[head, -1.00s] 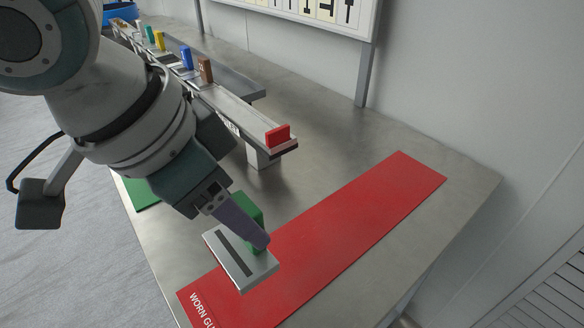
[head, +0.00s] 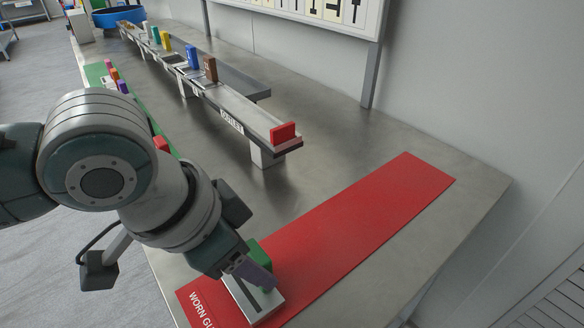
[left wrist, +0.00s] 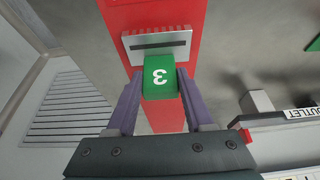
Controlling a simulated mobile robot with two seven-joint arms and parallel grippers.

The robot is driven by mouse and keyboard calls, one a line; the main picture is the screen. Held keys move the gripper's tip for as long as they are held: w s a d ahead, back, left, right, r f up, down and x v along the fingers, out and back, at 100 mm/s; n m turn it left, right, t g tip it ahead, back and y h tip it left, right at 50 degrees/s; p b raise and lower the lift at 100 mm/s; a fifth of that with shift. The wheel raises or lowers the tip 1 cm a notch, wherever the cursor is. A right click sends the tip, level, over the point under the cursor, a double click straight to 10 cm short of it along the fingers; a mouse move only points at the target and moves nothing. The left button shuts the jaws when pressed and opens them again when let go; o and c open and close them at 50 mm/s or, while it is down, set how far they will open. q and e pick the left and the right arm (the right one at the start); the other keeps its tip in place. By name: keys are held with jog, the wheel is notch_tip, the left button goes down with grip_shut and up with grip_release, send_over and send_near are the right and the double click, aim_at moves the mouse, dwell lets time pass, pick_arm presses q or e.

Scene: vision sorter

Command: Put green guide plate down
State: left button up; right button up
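The green guide plate is a pale metal slab with a dark slot and a green block handle (head: 259,250). In the left wrist view the handle (left wrist: 158,76) bears a 3. My left gripper (head: 264,277) is shut on the handle, one purple finger on each side, as the left wrist view (left wrist: 160,72) also shows. The slab (head: 264,306) is over the near end of the red mat (head: 360,220), beside its partly hidden "WORN GU" lettering. It looks level and very low; I cannot tell whether it touches the mat. My right gripper is not in view.
The outlet rail (head: 232,122) runs along the table behind, with a red block (head: 284,132) at its near end and several coloured blocks farther back. A green strip (head: 96,74) with small blocks lies at left. The mat's far part is bare.

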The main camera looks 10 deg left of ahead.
pick_arm(q)
jog(key=o, duration=0.5)
jog(key=shift+r, duration=0.25)
jog(key=p+v, duration=0.3)
jog(key=v, duration=0.9)
jog(key=s+d+f+n, duration=0.2)
jog(key=s+d, duration=0.1)
jog(key=s, duration=0.1)
jog(key=s+a+f+n+y, duration=0.1)
jog(key=s+a, duration=0.1)
jog(key=s+a+n, duration=0.1)
jog(key=s+a, duration=0.2)
jog(key=s+a+f+n+y, duration=0.1)
jog(key=s+a, duration=0.1)
jog(key=shift+s+a+f+n+y, duration=0.2)
jog(key=shift+s+f+n+y, duration=0.1)
jog(key=shift+f, duration=0.1)
